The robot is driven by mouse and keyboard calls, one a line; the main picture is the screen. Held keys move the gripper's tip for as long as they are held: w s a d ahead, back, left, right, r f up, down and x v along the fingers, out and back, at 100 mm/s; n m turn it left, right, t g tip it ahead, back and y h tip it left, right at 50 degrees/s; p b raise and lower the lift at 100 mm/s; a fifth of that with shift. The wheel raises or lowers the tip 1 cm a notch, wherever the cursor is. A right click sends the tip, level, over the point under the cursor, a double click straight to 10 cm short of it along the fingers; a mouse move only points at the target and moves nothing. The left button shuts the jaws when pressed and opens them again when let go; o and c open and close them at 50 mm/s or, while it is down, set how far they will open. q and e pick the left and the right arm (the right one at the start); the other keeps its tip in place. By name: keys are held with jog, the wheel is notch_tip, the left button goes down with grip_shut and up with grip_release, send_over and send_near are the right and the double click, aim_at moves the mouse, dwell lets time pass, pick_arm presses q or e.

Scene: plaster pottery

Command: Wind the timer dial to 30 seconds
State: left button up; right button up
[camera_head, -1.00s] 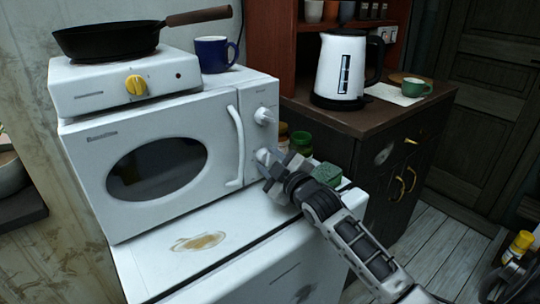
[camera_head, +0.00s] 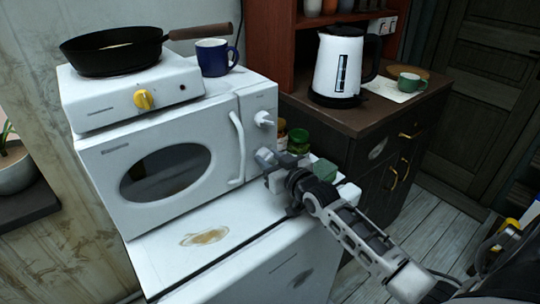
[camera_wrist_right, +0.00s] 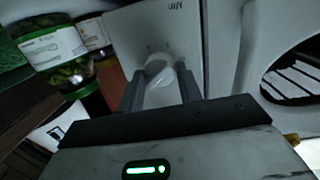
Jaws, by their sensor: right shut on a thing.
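The white microwave (camera_head: 165,150) has two knobs on its right-hand panel. The upper knob (camera_head: 264,119) is in plain view. Upside-down "Min" lettering shows on the panel near the dial. The dial's exact setting cannot be read. My left gripper is not in view.
A hot plate (camera_head: 150,90) with a frying pan (camera_head: 112,50) and a blue mug (camera_head: 214,57) are on top of the microwave. Jars (camera_head: 298,140) stand close to its right side. A kettle (camera_head: 343,66) and a green cup (camera_head: 410,83) stand on the dark cabinet.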

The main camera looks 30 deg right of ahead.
jog(key=shift+f+m, duration=0.1)
jog(key=shift+m, duration=0.3)
jog(key=o, duration=1)
jog(key=shift+s, duration=0.1)
jog(key=s+r, duration=0.1)
jog(key=s, duration=1.4)
jog(key=shift+s+d+r+b, duration=0.15)
jog(key=shift+s+r+b, duration=0.15)
jog(key=shift+s+r, duration=0.1)
jog(key=shift+f, duration=0.1)
